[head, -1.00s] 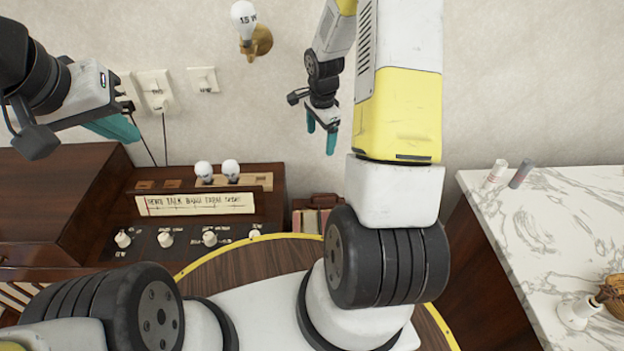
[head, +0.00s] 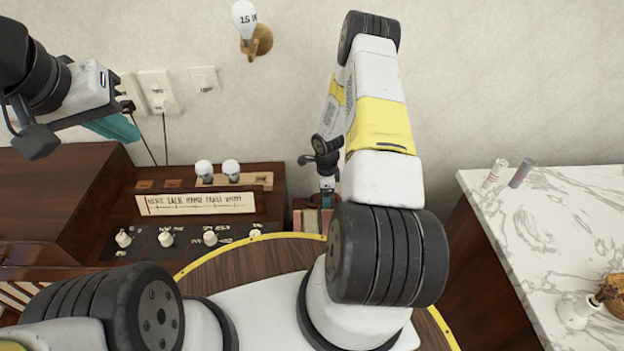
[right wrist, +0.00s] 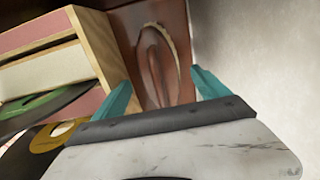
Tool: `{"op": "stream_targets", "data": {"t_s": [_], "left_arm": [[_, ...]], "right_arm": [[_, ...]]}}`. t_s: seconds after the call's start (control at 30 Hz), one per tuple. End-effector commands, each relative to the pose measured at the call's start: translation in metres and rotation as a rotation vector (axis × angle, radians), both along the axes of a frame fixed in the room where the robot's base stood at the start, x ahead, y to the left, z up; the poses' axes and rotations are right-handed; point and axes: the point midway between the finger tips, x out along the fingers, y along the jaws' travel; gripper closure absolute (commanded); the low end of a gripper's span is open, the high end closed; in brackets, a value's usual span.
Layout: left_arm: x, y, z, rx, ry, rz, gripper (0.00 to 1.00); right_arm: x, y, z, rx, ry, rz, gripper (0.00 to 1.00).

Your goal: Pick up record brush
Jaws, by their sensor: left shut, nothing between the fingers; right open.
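In the right wrist view, a reddish-brown piece (right wrist: 135,45) with a rounded form and a pale curved edge stands beyond and between my right fingers. It may be the record brush, but I cannot tell for sure. My right gripper (right wrist: 160,88) is open, its teal fingers apart, with nothing held. In the head view my right gripper (head: 327,196) points down over the small box of records behind the round table; its fingertips are hard to make out. My left gripper (head: 122,128) is shut and empty at the upper left, above the wooden console. No brush is clear in the head view.
A wooden crate with pink and cream panels (right wrist: 60,65) and black records (right wrist: 25,130) are close on the left in the right wrist view. The console (head: 195,230) has knobs and bulbs. A marble counter (head: 545,235) is at right.

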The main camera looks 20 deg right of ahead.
Motion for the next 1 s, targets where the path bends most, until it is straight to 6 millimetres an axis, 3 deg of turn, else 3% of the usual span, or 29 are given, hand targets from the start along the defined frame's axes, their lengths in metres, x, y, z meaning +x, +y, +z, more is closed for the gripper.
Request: {"op": "stream_targets", "data": {"t_s": [0.13, 0.43, 0.8, 1.0], "left_arm": [[0.0, 0.0, 0.0, 0.0, 0.0, 0.0, 1.0], [0.0, 0.0, 0.0, 0.0, 0.0, 0.0, 1.0], [0.0, 0.0, 0.0, 0.0, 0.0, 0.0, 1.0], [0.0, 0.0, 0.0, 0.0, 0.0, 0.0, 1.0]], "right_arm": [[-0.001, 0.0, -0.019, 0.0, 0.001, -0.001, 0.15], [0.0, 0.0, -0.023, 0.0, -0.001, 0.0, 0.15], [0.0, 0.0, -0.023, 0.0, -0.001, 0.0, 0.87], [0.0, 0.0, -0.022, 0.0, -0.001, 0.0, 0.87]]}}
